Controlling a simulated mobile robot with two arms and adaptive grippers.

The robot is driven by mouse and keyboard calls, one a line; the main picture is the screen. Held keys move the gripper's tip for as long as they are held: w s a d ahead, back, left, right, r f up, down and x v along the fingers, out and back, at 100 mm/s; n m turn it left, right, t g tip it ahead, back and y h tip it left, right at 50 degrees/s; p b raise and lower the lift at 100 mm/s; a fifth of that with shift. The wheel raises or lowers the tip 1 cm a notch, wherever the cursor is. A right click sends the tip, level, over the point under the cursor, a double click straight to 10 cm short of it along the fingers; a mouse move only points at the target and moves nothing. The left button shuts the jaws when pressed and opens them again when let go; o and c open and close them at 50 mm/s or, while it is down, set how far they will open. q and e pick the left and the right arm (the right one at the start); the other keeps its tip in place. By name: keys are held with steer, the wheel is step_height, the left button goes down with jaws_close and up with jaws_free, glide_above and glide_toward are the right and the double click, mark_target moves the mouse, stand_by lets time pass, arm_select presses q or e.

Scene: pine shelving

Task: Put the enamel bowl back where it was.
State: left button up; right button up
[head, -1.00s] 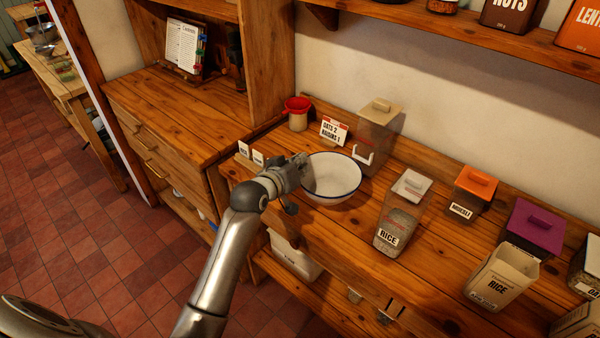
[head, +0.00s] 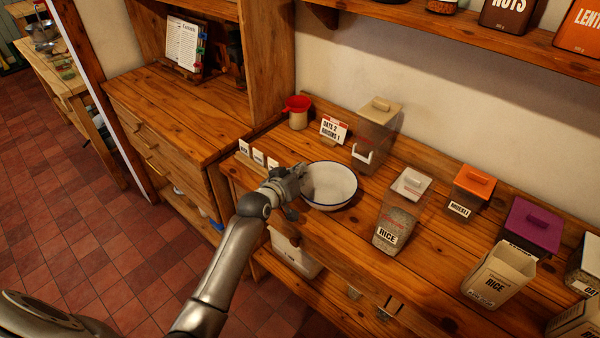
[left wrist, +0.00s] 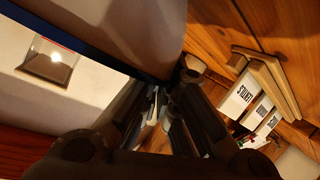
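The white enamel bowl (head: 330,184) with a dark blue rim is at the left part of the pine counter (head: 420,240). My left gripper (head: 297,180) is at the bowl's left rim, its fingers closed on the rim. In the left wrist view, the bowl's shaded wall and blue rim (left wrist: 110,30) run down to the fingers (left wrist: 175,85). Whether the bowl touches the counter or hangs just above it I cannot tell. My right gripper is in neither view.
A clear canister with a beige lid (head: 376,135), an oats and raisins card (head: 333,129) and a red-topped jar (head: 297,112) stand behind the bowl. Small label cards (head: 259,156) stand left. The rice canister (head: 398,215) is to the right.

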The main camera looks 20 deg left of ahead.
arm_select(q)
steer(key=o, duration=0.5)
steer(key=shift+r, duration=0.1)
steer(key=shift+s, duration=0.1)
steer(key=b+v, duration=0.1)
steer(key=v, duration=1.1)
